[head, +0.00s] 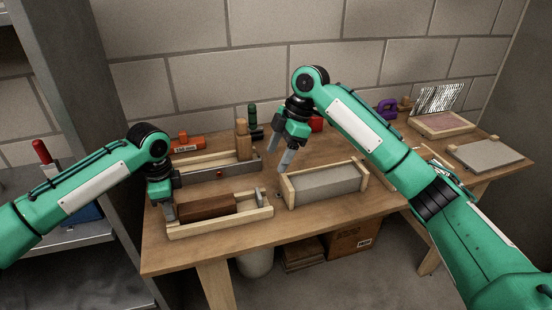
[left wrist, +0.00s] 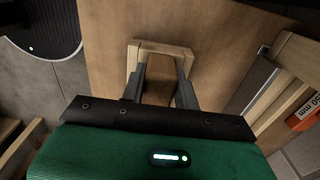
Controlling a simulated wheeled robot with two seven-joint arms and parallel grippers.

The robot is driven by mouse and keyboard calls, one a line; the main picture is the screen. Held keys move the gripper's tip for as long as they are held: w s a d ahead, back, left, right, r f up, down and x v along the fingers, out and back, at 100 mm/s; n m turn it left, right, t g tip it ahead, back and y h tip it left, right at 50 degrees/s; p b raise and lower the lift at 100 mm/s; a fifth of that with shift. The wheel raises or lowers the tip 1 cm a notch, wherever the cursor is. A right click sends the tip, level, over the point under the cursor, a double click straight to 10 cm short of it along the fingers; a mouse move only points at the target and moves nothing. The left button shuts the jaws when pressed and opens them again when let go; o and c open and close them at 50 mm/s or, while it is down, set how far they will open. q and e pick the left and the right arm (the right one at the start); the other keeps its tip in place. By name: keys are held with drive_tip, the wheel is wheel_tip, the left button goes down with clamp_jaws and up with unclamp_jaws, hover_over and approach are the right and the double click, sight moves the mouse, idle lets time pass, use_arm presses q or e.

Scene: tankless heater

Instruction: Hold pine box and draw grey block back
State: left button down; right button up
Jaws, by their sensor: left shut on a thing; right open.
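A pine box (head: 225,226) with low walls stands at the front left of the table, with a brown block (head: 208,206) in its left part. My left gripper (head: 168,213) is at the box's left end, its fingers apart and seemingly inside the walls, shut on the brown block; the contact is partly hidden. In the left wrist view the box's far end (left wrist: 160,48) shows beyond the left fingers (left wrist: 162,78). A grey block (head: 325,185) lies between pine end boards at front centre. My right gripper (head: 283,165) is open and empty above and beside its left end board.
A grey panel on wood (head: 488,155) lies at the right. A purple item (head: 387,108) is at the back. Bare table lies between the boxes.

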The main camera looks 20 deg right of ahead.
use_arm(q)
drive_tip(key=shift+d+f, duration=0.1)
drive_tip(key=shift+f, duration=0.05)
drive_tip(key=c, duration=1)
unclamp_jaws()
drive_tip(key=shift+o, duration=0.2)
wheel_tip(320, 180, up, 12)
